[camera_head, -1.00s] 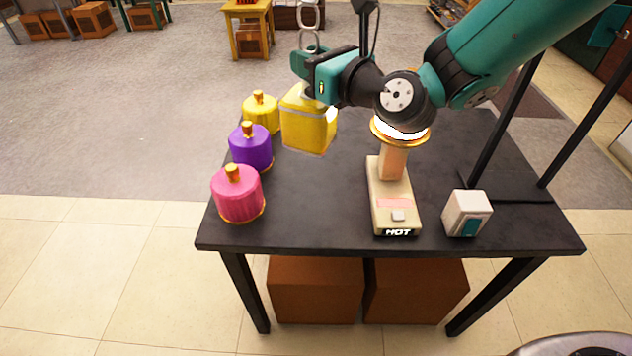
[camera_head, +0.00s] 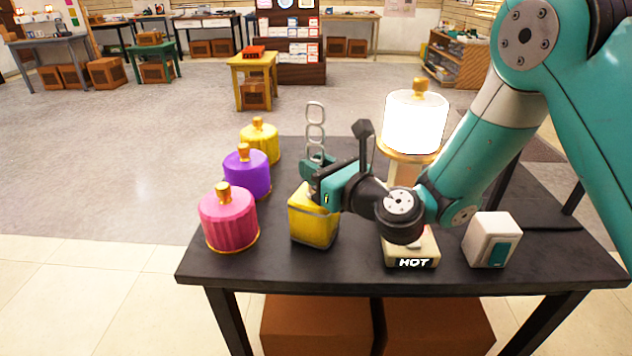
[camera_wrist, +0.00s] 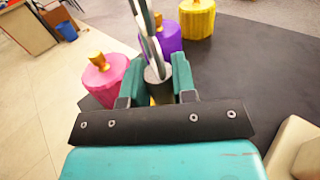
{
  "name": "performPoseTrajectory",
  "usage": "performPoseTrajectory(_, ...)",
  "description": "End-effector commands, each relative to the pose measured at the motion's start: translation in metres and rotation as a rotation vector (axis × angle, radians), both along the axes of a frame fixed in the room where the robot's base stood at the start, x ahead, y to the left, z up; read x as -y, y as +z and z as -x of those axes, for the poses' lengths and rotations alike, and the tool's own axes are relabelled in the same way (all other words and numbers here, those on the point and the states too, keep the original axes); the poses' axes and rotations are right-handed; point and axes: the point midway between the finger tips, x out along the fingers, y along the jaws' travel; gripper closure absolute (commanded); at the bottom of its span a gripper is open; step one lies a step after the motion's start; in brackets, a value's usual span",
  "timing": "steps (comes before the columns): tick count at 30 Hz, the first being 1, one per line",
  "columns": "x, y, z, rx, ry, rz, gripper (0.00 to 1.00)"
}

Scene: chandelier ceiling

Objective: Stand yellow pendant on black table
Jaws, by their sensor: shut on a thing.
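The yellow pendant (camera_head: 313,225) is a boxy yellow body with a chain of grey links (camera_head: 316,128) rising above it. My gripper (camera_head: 318,178) is shut on the top of the pendant, just below the chain. The pendant is upright over the front left part of the black table (camera_head: 360,258); I cannot tell whether its base touches the top. In the wrist view my gripper (camera_wrist: 158,82) has its two green fingers around a grey neck, and the links (camera_wrist: 148,38) lean above it. Most of the yellow body is hidden there.
Pink (camera_head: 229,220), purple (camera_head: 247,172) and yellow (camera_head: 259,140) shades stand along the left edge. A lit white lamp (camera_head: 414,125) on a base marked HOT (camera_head: 412,258) stands right of the pendant, partly behind my arm. A pale box (camera_head: 491,240) is at the right.

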Motion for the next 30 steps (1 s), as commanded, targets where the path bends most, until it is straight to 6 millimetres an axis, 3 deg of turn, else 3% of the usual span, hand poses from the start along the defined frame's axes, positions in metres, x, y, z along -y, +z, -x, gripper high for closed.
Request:
performPoseTrajectory(1, 0.0000, -0.0067, -0.0004, 0.001, -0.001, -0.001, 1.00)
performPoseTrajectory(12, 0.0000, -0.0080, -0.0004, 0.003, -0.001, -0.001, 1.00)
performPoseTrajectory(13, 0.0000, -0.0083, -0.0001, 0.001, 0.000, 0.000, 0.70)
performPoseTrajectory(16, 0.0000, -0.0078, -0.0001, 0.001, 0.000, 0.000, 0.50)
performPoseTrajectory(30, 0.0015, -0.0099, 0.0090, 0.002, 0.017, -0.001, 0.50)
